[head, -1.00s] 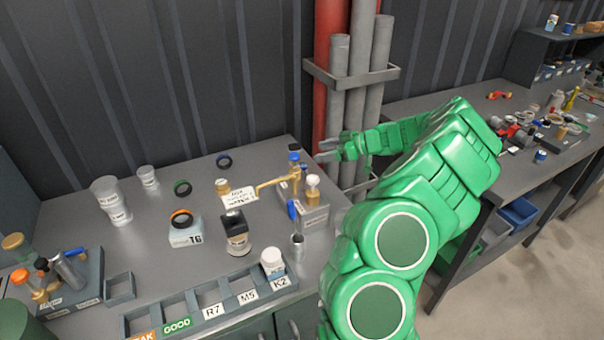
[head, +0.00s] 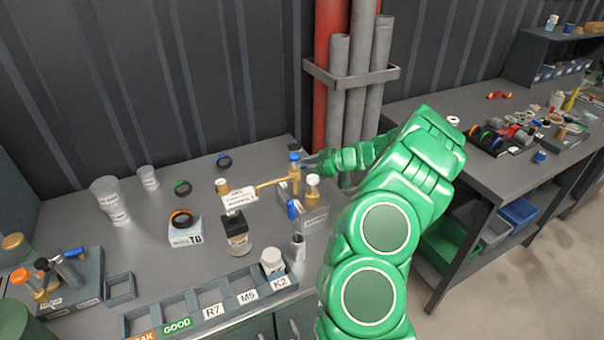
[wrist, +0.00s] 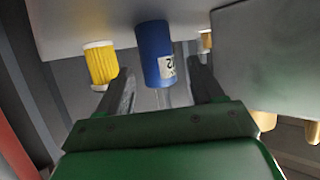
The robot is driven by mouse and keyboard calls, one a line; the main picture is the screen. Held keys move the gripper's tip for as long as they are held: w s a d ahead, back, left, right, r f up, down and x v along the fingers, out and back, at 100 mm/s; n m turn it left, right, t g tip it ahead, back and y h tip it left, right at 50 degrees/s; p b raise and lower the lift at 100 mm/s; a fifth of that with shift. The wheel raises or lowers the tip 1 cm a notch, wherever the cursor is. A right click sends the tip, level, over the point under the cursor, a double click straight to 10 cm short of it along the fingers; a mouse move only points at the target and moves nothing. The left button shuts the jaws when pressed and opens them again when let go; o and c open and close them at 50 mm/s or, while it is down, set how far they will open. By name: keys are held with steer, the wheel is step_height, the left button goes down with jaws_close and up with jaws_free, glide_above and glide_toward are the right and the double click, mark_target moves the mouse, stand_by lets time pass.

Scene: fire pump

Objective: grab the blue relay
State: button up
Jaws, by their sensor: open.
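The blue relay (wrist: 153,52) appears in the wrist view as a blue cylinder with a white label, beside a yellow ribbed part. A small blue-topped part (head: 294,156) at the back of the grey block in the head view looks like the same piece. My gripper (head: 309,165) is just to its right, pointing left. In the wrist view the open fingers of my gripper (wrist: 162,72) lie either side of the blue cylinder's lower picture end. Whether they touch it I cannot tell; the fingertips are partly hidden in the head view.
The grey block (head: 315,217) also carries a brass valve arm with a hanging tag (head: 238,198) and a blue handle (head: 292,209). A labelled tray (head: 205,309) lies along the bench front. Pipes (head: 337,90) stand behind my arm.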

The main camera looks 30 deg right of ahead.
steer(key=shift+x, duration=0.85)
steer(key=shift+r, duration=0.1)
steer(key=c, duration=1.1)
